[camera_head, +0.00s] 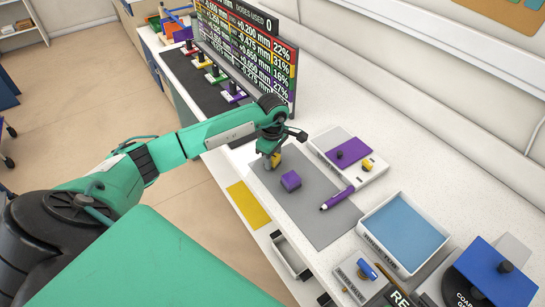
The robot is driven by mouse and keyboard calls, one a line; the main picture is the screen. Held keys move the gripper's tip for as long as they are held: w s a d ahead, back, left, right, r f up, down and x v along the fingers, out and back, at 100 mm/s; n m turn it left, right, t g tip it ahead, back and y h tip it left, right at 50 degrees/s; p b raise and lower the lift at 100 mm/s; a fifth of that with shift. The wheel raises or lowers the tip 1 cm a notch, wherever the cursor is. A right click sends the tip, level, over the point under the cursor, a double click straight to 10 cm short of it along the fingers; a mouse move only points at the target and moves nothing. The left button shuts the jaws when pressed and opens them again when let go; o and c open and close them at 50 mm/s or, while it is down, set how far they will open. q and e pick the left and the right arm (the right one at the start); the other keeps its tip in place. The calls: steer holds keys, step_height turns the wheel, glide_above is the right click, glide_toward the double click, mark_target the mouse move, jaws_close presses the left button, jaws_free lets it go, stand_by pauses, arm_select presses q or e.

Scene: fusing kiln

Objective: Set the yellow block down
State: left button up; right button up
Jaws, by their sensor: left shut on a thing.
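My left gripper (272,153) reaches in from the left and points down over the far left part of the grey mat (318,222). It is shut on a small yellow block (276,160), which shows only in part below the fingers. I cannot tell whether the block touches the mat. A purple block (291,181) sits on the mat just in front of the gripper, apart from it. My right gripper is not in view.
A purple pen-like tool (337,198) lies on the mat's right side. Behind stands a white unit with a purple plate (334,139) and a yellow piece (368,163). A blue-floored tray (402,234) is at right. A display board (245,45) stands behind. The mat's front is clear.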

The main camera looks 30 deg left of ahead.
arm_select(q)
steer(key=shift+f, duration=0.2)
steer(key=o, duration=1.1)
steer(key=shift+r, duration=0.1)
steer(key=shift+r, duration=0.25)
step_height(320, 180, up, 12)
steer(key=b, duration=0.3)
steer(key=shift+f+b, duration=0.1)
steer(key=shift+b, duration=0.3)
